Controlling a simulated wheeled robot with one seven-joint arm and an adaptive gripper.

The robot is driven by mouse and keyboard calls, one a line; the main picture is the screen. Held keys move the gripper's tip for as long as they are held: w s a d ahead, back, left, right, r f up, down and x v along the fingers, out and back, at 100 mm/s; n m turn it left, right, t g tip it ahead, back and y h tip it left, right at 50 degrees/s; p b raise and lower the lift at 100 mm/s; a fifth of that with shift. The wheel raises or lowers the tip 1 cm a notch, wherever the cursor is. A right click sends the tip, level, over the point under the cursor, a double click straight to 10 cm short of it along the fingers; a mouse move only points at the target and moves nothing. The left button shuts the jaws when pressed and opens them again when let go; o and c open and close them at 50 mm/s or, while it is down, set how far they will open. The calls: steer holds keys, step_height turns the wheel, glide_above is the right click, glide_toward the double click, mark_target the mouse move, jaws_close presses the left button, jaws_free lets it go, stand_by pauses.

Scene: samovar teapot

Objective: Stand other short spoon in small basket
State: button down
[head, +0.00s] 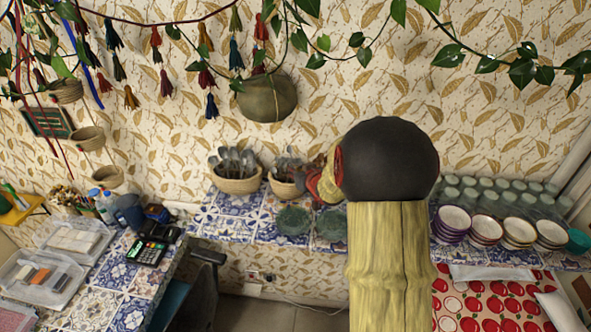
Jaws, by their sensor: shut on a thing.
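The small basket (284,188) stands on the blue-and-white tiled shelf against the wall, with some grey spoons (287,163) upright in it. My gripper (322,184), red and tan, is at the right side of this basket, close to its rim. My own black and wood-coloured arm hides much of the gripper. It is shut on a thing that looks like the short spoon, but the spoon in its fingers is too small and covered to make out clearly. I cannot tell whether the spoon is inside the rim.
A larger basket (237,186) with several spoons stands just left. Green dishes (293,221) lie in front. Stacked bowls (485,229) and rows of glasses (490,196) stand to the right. A round gourd-like pot (266,98) hangs above. Tassels and vines hang along the wall.

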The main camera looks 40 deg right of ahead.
steer(key=shift+f+b, duration=1.55)
steer(key=shift+f, duration=0.6)
steer(key=shift+s+a+f, duration=0.1)
steer(key=shift+s+f, duration=0.05)
steer(key=shift+f, duration=0.25)
steer(key=shift+s+a+f, duration=0.1)
steer(key=shift+s+f, duration=0.05)
steer(key=shift+f, duration=0.25)
steer(key=c, duration=1.9)
jaws_free()
steer(key=shift+f, duration=0.1)
steer(key=v, duration=0.4)
steer(key=r+v, duration=0.1)
steer(key=v, duration=0.3)
steer(key=r+v, duration=0.1)
steer(key=v, duration=0.3)
steer(key=shift+w+d, duration=0.35)
steer(key=shift+b, duration=0.35)
